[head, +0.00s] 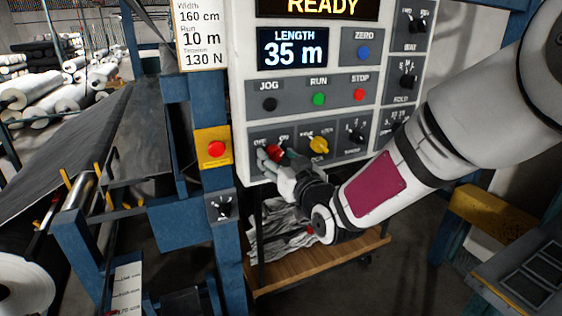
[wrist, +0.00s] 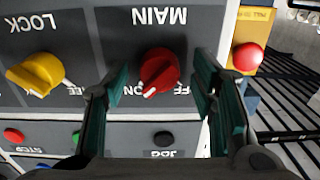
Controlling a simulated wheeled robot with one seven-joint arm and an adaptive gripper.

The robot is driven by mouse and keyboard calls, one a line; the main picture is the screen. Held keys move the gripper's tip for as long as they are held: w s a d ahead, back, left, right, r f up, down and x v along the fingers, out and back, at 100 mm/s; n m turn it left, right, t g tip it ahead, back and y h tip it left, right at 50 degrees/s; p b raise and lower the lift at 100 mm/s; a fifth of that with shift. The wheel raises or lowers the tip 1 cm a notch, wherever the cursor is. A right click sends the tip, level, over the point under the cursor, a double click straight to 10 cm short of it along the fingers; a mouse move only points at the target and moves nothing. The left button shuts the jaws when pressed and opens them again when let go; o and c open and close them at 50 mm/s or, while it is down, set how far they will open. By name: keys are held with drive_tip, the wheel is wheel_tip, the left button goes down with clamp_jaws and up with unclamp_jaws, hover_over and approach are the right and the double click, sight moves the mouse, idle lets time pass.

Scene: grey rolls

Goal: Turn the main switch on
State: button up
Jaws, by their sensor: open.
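The main switch is a red rotary knob (wrist: 159,72) with a white pointer line, under the label MAIN, which shows upside down in the wrist view. Its pointer slants to the lower left in that view, towards the ON side. My gripper (wrist: 160,84) is open, one finger on each side of the knob, with visible gaps to it. In the head view, the red knob (head: 274,152) sits at the panel's lower left, partly hidden by my gripper (head: 272,160); OFF is left of it and ON right.
A yellow lock knob (head: 319,145) is right of the main switch. JOG, RUN and STOP buttons (head: 319,98) sit above. A red button on a yellow box (head: 216,149) is on the blue post to the left. The display (head: 318,8) reads READY.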

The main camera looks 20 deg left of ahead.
drive_tip(key=v, duration=1.2)
drive_tip(key=d+r+m+g+h, duration=0.15)
drive_tip(key=d+m+h, duration=0.35)
drive_tip(key=d+h, duration=1.25)
drive_tip(key=s+d+m+g+y, duration=0.3)
drive_tip(key=s+d+m+g, duration=0.1)
drive_tip(key=s+d, duration=1.5)
drive_tip(key=shift+s+d+m+g+y, duration=0.4)
drive_tip(key=shift+s+g, duration=0.25)
drive_tip(key=shift+s, duration=0.3)
